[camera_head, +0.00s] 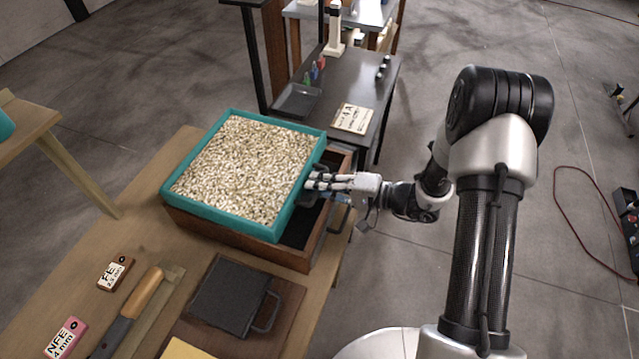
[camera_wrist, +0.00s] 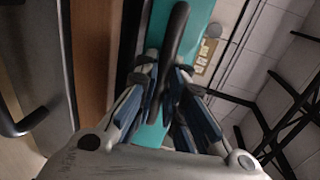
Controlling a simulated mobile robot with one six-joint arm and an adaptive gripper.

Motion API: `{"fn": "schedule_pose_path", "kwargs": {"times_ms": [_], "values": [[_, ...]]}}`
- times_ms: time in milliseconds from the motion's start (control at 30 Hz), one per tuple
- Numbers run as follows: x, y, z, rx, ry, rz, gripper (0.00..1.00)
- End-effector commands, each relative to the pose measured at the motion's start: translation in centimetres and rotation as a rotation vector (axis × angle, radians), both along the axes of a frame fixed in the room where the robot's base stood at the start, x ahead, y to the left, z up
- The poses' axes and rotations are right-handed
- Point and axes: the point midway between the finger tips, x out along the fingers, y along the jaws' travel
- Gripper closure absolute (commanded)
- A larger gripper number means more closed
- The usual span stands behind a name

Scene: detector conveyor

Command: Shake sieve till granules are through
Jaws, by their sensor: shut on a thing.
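The sieve (camera_head: 281,230) is a square teal frame full of pale granules (camera_head: 245,168). It sits on top of a brown wooden box (camera_head: 296,259), set over toward the box's left, so a dark strip of the box's inside shows on the right. My gripper (camera_head: 314,184) is at the sieve's right side, shut on its handle. In the wrist view the gripper's fingers (camera_wrist: 168,95) close around the dark handle (camera_wrist: 176,35) in front of the teal frame (camera_wrist: 196,18). How many granules lie below the mesh is hidden.
A dark bench (camera_head: 368,85) with a small tray (camera_head: 297,101) and a card (camera_head: 353,118) stands behind. Open floor lies to the right.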

Motion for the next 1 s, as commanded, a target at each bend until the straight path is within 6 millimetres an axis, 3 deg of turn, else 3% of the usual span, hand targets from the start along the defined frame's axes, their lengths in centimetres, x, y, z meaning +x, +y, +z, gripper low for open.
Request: {"fn": "schedule_pose_path", "kwargs": {"times_ms": [167,500,800,833,1000], "values": [[0.0,-0.2,-0.1,0.000,0.000,-0.001,1.00],[-1.8,-5.2,-0.1,0.000,-0.002,-0.003,1.00],[-1.9,-5.4,0.1,0.001,-0.001,-0.001,1.00],[-1.9,-5.4,0.1,0.001,-0.001,-0.001,0.91],[-1.9,-5.4,0.1,0.001,-0.001,-0.001,0.81]]}}
